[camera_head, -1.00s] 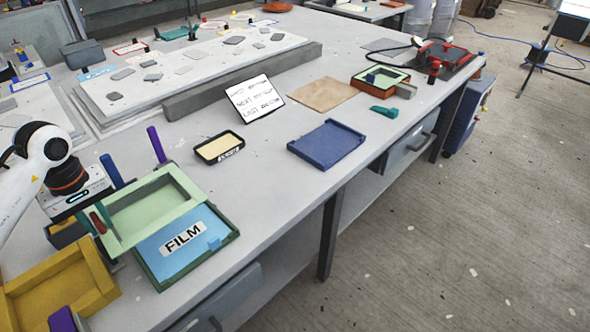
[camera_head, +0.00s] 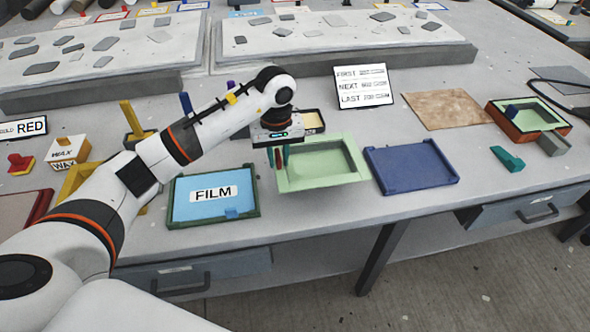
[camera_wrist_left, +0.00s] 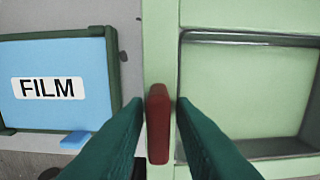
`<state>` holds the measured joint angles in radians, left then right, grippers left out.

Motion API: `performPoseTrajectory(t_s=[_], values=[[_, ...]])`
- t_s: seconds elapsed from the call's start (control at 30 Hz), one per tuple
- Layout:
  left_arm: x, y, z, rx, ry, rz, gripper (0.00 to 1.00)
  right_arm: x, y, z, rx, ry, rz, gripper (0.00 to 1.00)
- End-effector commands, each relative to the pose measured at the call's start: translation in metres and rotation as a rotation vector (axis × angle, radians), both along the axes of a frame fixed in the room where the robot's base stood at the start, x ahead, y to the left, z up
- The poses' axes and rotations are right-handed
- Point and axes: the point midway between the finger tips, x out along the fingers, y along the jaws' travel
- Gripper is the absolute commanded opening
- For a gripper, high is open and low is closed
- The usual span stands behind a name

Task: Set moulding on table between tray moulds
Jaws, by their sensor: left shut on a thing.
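The pale green moulding (camera_head: 322,182), a shallow rectangular tray, is in the head view between the green mould with the blue FILM sheet (camera_head: 188,212) on its left and the blue tray mould (camera_head: 410,166) on its right. My left gripper (camera_head: 279,158) is shut on the dark red tab at the moulding's left rim. The wrist view shows the red tab (camera_wrist_left: 158,125) between the green fingers, with the moulding (camera_wrist_left: 245,95) to the right and the FILM mould (camera_wrist_left: 113,80) apart at left. I cannot tell whether the moulding touches the table. My right gripper is not in view.
A black-rimmed tray (camera_head: 314,122) and a FIRST/NEXT/LAST sign (camera_head: 363,87) stand behind the moulding. A yellow mould (camera_head: 76,180) is partly hidden by my arm. A brown sheet (camera_head: 446,109) and an orange-sided box (camera_head: 530,117) lie at right. The table's front edge is close.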

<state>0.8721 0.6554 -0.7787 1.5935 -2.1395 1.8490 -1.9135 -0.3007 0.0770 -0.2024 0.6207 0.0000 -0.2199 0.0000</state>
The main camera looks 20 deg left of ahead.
Motion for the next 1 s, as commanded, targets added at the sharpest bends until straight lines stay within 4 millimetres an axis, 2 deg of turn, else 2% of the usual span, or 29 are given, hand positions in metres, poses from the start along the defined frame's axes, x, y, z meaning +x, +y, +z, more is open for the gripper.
performPoseTrajectory(t_s=[0.13,0.27,0.47,0.77,0.8,0.93,1.0], values=[[0.000,-0.001,-0.015,-0.003,-0.001,-0.001,0.00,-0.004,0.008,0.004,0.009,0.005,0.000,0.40],[0.000,-0.001,-0.025,-0.001,0.000,-0.001,0.00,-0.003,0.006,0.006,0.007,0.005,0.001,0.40],[0.000,-0.001,-0.052,-0.002,0.000,-0.001,0.00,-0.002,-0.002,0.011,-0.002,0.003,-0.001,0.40],[0.000,0.000,-0.056,-0.001,-0.003,-0.001,0.00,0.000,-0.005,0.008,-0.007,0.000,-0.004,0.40],[0.000,0.000,-0.057,0.000,-0.001,-0.001,0.25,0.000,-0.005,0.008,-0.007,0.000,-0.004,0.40],[0.000,0.000,-0.056,0.000,-0.001,-0.001,0.45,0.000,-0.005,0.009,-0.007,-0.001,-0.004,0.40],[0.000,0.000,-0.055,0.000,-0.001,-0.001,0.45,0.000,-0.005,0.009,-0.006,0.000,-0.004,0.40]])
